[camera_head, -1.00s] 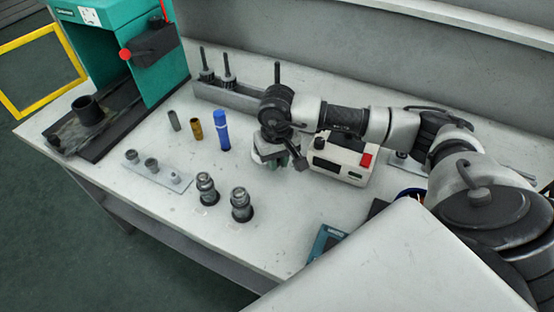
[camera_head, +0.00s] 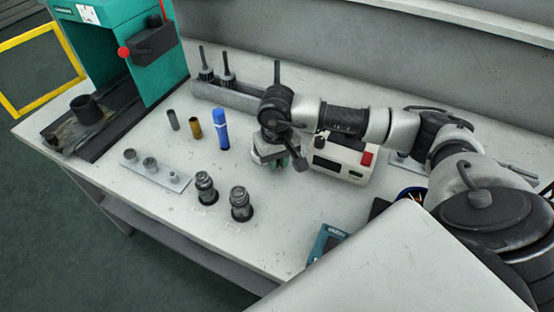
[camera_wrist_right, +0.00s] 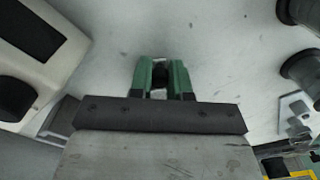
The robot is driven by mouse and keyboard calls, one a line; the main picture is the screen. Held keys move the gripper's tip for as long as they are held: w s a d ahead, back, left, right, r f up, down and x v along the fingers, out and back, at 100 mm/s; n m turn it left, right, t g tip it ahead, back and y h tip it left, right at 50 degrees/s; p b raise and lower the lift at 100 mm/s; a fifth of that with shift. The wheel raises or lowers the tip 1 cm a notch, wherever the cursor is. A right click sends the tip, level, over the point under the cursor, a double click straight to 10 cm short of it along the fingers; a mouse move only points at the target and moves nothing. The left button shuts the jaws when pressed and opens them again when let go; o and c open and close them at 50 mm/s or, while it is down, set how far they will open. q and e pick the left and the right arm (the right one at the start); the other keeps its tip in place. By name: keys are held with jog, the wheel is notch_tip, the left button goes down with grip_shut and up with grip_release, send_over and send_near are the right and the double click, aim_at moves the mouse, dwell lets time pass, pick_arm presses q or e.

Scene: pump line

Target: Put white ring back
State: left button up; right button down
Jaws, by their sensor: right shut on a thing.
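My right gripper (camera_head: 272,163) is low over the bench, just left of the white box with a red button. In the right wrist view, its green fingers (camera_wrist_right: 161,76) are closed around a small dark thing (camera_wrist_right: 160,75), mostly hidden between them. I cannot make out a white ring in the grip. A light grey plate (camera_head: 172,182) lies to the left in the head view. It carries two dark grey rings and, at its right end, a small pale piece (camera_head: 174,178) that is too small to identify. My left gripper is not in view.
Two dark fittings (camera_head: 205,187) stand at the front of the bench. A blue bottle (camera_head: 221,130), a brass cylinder (camera_head: 194,128) and a grey one (camera_head: 173,120) stand behind them. The white box (camera_head: 341,159) is right of the gripper. A green press (camera_head: 150,60) is at the back left.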

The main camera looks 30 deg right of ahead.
jog(key=shift+f, duration=0.25)
jog(key=c, duration=0.8)
grip_release()
jog(key=shift+o, duration=0.2)
jog(key=shift+r, duration=0.15)
jog(key=shift+r+p, duration=1.55)
jog(key=shift+r, duration=1.4)
jog(key=shift+f, duration=0.1)
